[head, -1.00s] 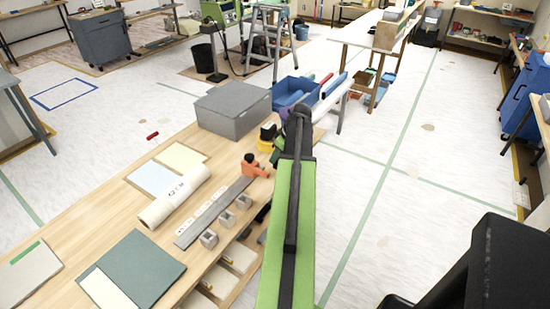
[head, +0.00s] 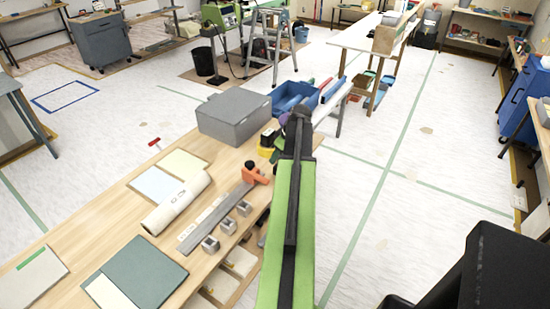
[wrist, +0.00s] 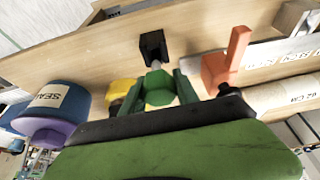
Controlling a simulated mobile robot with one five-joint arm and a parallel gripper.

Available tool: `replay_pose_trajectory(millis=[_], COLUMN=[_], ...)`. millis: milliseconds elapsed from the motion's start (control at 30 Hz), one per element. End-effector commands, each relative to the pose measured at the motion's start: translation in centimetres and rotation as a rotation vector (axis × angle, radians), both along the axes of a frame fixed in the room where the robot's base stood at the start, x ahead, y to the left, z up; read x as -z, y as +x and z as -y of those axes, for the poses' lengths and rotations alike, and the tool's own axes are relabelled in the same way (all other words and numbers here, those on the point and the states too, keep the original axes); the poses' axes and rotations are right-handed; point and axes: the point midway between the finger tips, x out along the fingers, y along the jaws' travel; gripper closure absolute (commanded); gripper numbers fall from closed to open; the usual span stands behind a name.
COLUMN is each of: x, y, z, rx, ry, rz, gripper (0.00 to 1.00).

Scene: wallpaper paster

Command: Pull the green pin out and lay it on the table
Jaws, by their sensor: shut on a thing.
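The green pin (wrist: 159,90) shows in the wrist view as a faceted green head with a short pale shaft pointing at a black block (wrist: 153,46). How far the shaft sits in the block, or whether it is clear of it, I cannot tell. My gripper (wrist: 158,82) has its two green fingers on either side of the head and is shut on it. In the head view the black block (head: 268,135) stands near the table's right edge, and my arm and gripper hide most of the pin. The wooden table (head: 110,218) lies to the left of my arm.
An orange tool (wrist: 224,68) is close beside my gripper, with a yellow thing (wrist: 120,88) on its other side. A grey box (head: 232,115), a white roll (head: 177,203), a flat grey strip (head: 205,226) and several small blocks (head: 227,225) are on the table. A blue bin (head: 293,96) is beyond.

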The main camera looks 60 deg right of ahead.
Motion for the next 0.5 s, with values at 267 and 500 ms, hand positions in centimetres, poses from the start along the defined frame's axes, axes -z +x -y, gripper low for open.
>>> replay_pose_trajectory(millis=[267, 500], x=[-2.0, -4.1], y=[0.0, 0.0], z=[0.0, 0.0], rx=[0.0, 0.0], ry=[0.0, 0.0], rz=[0.0, 0.0], gripper=[1.0, 1.0])
